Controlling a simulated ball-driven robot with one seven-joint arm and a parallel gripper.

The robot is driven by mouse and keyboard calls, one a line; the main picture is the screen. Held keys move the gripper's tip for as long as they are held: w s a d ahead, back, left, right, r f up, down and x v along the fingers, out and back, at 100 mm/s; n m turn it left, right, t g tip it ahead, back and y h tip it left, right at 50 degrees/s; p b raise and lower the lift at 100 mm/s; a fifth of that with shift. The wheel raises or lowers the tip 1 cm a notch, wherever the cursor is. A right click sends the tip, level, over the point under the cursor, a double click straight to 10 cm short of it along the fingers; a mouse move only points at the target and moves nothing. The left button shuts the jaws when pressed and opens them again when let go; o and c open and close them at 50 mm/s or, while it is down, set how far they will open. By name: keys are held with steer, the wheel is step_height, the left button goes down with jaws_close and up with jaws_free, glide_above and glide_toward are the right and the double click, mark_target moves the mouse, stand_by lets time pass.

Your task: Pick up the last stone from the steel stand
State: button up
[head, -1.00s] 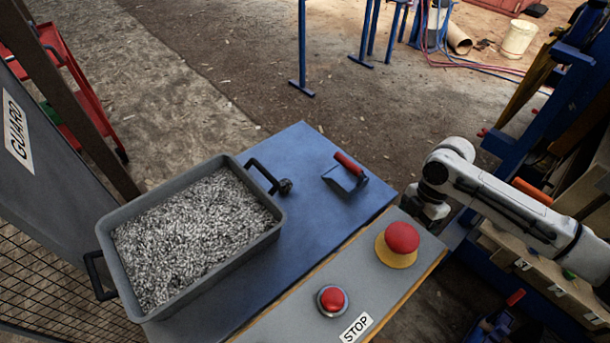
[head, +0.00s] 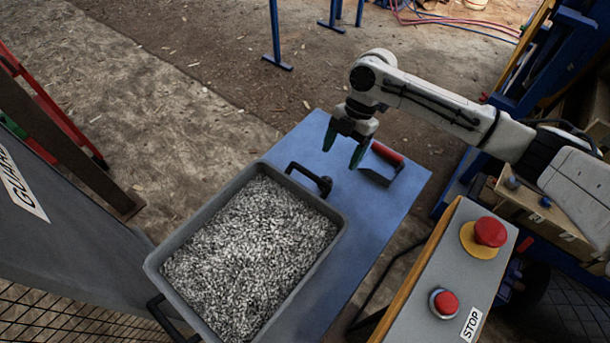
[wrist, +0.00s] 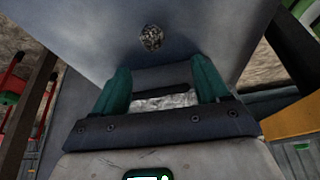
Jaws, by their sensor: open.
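A small rough grey stone (wrist: 151,38) lies on the bare top of the steel stand in the wrist view, beyond my fingertips. The blue-topped steel stand (head: 383,215) holds the tray. My gripper (head: 343,152) is above the stand's far part, fingers pointing down, near the lump. In the wrist view the green fingers of my gripper (wrist: 161,64) are spread, with no stone between them.
A grey tray (head: 339,222) full of gravel fills the stand's left part. A red-handled scraper (head: 381,170) lies right of my gripper. A grey control box (head: 440,250) with a red mushroom button (head: 490,232) and a STOP button (head: 446,303) stands at the right.

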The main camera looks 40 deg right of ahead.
mark_target(325, 180)
steer(key=x, duration=0.5)
steer(key=shift+w+a+f+p, duration=0.15)
steer(key=shift+w+a+p, duration=0.15)
steer(key=shift+p, duration=0.05)
steer(key=shift+w+p+x, duration=0.15)
steer(key=shift+p+x, duration=0.2)
steer(key=shift+x, duration=1)
steer(key=shift+w+p+x, duration=0.1)
steer(key=shift+p+x, duration=0.25)
steer(key=shift+x, duration=1)
steer(key=shift+d+f, duration=0.1)
steer(key=shift+d, duration=0.1)
steer(key=c, duration=1.2)
